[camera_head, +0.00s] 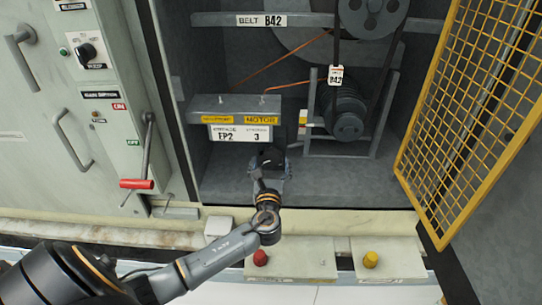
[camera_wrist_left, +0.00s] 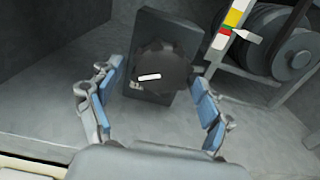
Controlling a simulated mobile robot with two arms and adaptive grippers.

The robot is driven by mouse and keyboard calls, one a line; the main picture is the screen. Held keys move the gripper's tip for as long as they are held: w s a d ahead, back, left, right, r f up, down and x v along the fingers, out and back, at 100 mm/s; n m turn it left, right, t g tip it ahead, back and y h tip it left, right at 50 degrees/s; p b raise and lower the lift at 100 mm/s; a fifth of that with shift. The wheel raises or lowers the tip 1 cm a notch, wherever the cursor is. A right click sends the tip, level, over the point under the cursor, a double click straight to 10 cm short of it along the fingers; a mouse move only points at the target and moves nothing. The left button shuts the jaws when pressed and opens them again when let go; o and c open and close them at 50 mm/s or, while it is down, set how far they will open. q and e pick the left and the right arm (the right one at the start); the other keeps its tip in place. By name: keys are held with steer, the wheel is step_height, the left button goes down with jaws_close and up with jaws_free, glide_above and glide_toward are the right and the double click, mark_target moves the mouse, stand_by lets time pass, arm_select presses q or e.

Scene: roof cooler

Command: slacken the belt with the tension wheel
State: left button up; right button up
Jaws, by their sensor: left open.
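The tension wheel is a dark, scalloped knob with a white mark (camera_wrist_left: 160,62) on a dark block, ahead of my left gripper in the left wrist view. In the head view its dark shape (camera_head: 268,157) shows just beyond the fingers. My left gripper (camera_head: 270,172) is open. Its blue-padded fingers (camera_wrist_left: 155,110) stand apart on either side below the wheel, with no clear contact. A dark belt (camera_head: 336,48) runs down from the upper pulley toward the motor pulley (camera_head: 348,125), partly behind a B42 tag (camera_head: 336,76). My right gripper is not in view.
A coloured strip with a pointer (camera_wrist_left: 232,20) stands right of the wheel. A grey bar with motor labels (camera_head: 235,107) hangs above it. A yellow mesh door (camera_head: 470,110) stands open at right. A red-handled lever (camera_head: 137,184) is at left.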

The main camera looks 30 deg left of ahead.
arm_select(q)
steer(key=shift+x, duration=1.2)
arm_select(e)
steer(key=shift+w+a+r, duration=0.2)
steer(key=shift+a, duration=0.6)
arm_select(q)
steer(key=shift+d, duration=0.1)
steer(key=c, duration=1.2)
steer(key=shift+o, duration=0.2)
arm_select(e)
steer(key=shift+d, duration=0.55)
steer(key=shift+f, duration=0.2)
